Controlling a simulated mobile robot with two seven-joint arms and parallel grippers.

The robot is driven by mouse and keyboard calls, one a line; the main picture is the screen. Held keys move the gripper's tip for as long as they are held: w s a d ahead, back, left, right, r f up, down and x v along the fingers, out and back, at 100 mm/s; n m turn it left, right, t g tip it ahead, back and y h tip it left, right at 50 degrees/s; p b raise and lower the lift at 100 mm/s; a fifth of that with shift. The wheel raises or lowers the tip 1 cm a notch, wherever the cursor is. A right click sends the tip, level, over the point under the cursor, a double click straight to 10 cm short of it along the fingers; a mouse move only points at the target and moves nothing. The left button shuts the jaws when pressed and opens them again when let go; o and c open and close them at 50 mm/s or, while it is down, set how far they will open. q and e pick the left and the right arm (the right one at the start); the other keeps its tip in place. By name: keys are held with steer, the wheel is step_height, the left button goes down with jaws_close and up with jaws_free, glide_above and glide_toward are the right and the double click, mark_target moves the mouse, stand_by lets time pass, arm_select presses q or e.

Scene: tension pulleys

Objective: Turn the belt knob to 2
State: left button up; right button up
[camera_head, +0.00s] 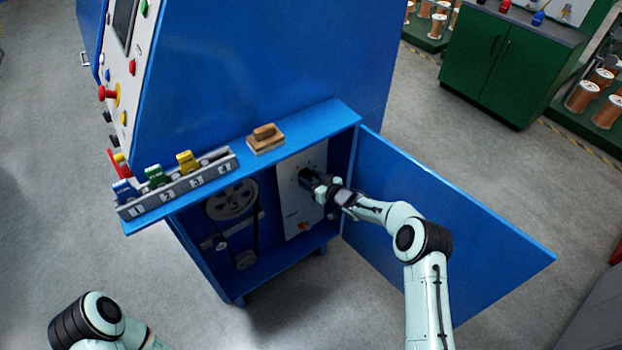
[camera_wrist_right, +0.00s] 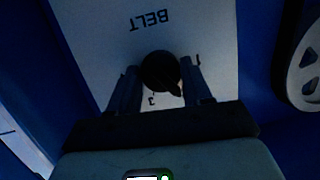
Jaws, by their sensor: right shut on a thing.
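The black belt knob (camera_wrist_right: 160,72) sits on a pale panel (camera_wrist_right: 215,22) with the word BELT, which reads upside down in the right wrist view. My right gripper (camera_wrist_right: 158,88) is shut on the knob, one finger on each side. The knob's pointer end is toward the lower right, between a 1 at the right and a 3 below. I cannot make out a 2. In the head view my right gripper (camera_head: 316,183) reaches the panel (camera_head: 290,205) inside the open blue cabinet and hides most of the knob. My left gripper is out of view.
The open blue door (camera_head: 450,230) stands right of my right arm. Pulleys (camera_head: 232,203) and a belt are left of the panel. A rack of numbered slots (camera_head: 180,185) with coloured pieces and a wooden-handled block (camera_head: 266,138) sit on the ledge above.

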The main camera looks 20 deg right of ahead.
steer(key=o, duration=1)
steer(key=shift+o, duration=0.2)
steer(key=b+v, duration=0.2)
steer(key=v, duration=1.1)
steer(key=shift+s, duration=0.25)
